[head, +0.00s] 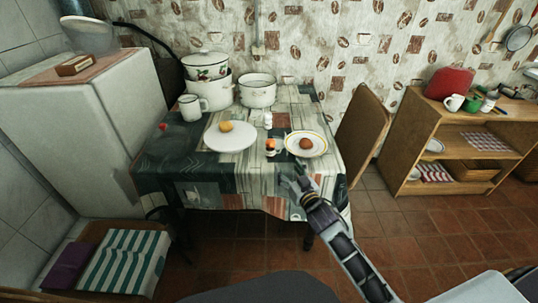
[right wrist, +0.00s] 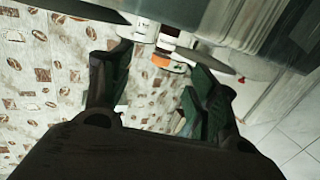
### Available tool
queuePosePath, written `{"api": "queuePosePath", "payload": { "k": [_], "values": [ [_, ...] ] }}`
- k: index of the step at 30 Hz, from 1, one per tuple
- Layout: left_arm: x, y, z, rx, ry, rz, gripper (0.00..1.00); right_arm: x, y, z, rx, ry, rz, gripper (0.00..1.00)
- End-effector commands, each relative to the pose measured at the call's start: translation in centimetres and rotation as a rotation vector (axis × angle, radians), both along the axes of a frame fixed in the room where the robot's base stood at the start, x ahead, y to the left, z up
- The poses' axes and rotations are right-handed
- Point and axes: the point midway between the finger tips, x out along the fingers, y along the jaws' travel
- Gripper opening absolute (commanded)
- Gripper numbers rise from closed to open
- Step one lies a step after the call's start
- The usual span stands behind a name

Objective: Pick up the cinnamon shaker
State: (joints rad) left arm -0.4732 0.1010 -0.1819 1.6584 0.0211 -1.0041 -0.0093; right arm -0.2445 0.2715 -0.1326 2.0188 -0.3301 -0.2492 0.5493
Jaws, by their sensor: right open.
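A small white shaker with an orange-brown part (head: 270,147) stands near the front middle of the table, between two plates. It is probably the cinnamon shaker; I cannot read a label. In the right wrist view an orange-brown patch (right wrist: 160,61) shows beyond and between the fingers, with small white containers close to it. My right gripper (head: 298,182) is at the table's front edge, nearer than the shaker and a little right of it. It is open, with nothing between its fingers (right wrist: 157,68). My left gripper is not in view.
A white plate (head: 230,144) with a yellowish item lies left of the shaker, a rimmed plate (head: 318,145) with a brown item right. White containers (head: 267,119) stand behind it. A mug (head: 190,108) and enamel pots (head: 257,94) stand farther back. The tablecloth's front left is clear.

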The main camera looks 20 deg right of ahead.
Motion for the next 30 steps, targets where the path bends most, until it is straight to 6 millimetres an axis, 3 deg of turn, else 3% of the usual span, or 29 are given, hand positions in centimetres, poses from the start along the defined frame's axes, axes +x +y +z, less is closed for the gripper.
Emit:
{"api": "queuePosePath", "payload": {
  "k": [8,20,30],
  "values": [
    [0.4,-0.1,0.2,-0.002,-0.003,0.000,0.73,-0.2,0.3,2.2,0.010,-0.053,0.008,0.60],
    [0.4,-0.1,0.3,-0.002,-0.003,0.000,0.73,-0.1,0.4,2.3,0.010,-0.053,0.008,0.60],
    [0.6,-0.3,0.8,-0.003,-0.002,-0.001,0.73,1.8,0.6,2.3,0.009,-0.054,0.009,0.60]
  ]
}}
